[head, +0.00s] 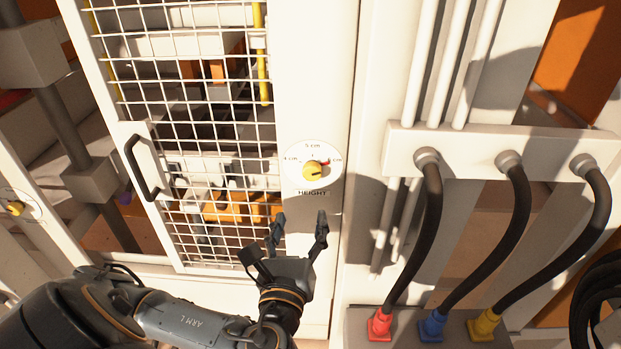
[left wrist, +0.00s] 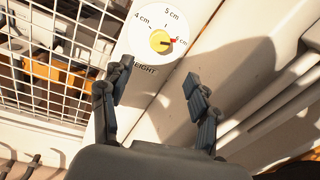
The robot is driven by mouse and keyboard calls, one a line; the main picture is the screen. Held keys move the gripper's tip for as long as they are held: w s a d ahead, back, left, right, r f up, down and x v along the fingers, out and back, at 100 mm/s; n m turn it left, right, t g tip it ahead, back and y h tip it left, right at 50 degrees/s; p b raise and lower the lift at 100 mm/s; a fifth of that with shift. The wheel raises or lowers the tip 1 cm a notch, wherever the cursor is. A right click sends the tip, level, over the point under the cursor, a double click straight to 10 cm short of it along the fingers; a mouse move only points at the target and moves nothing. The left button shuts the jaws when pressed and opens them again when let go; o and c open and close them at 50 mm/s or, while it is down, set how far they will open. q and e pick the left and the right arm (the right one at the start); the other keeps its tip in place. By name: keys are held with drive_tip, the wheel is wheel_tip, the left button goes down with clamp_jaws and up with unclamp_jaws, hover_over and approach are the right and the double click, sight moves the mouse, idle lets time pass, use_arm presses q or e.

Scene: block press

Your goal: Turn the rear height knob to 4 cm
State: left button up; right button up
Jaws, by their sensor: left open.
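A yellow knob (head: 312,171) sits on a round white dial (head: 297,152) marked 4 cm, 5 cm and 6 cm, with HEIGHT below it. Its red pointer is on the right, toward the 6 cm mark. The knob (left wrist: 160,41) and the dial (left wrist: 178,20) also show at the top of the left wrist view. My left gripper (head: 300,220) is open and empty, just below the dial in the picture, fingers pointing up toward it. In the left wrist view its open fingers (left wrist: 156,78) stand below the knob, apart from it. My right gripper is out of view.
A mesh door (head: 200,120) with a black handle (head: 140,168) is left of the dial. Right of it, black hoses (head: 432,230) run down to red, blue and yellow fittings. Another yellow knob (head: 16,208) shows at the far left.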

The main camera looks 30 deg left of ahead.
use_arm(q)
drive_tip(key=b, duration=0.7)
approach(311, 176)
drive_tip(key=x, duration=0.8)
drive_tip(key=shift+r, duration=0.15)
drive_tip(key=shift+w+a, duration=0.1)
drive_tip(key=shift+w, duration=0.05)
drive_tip(key=c, duration=1.2)
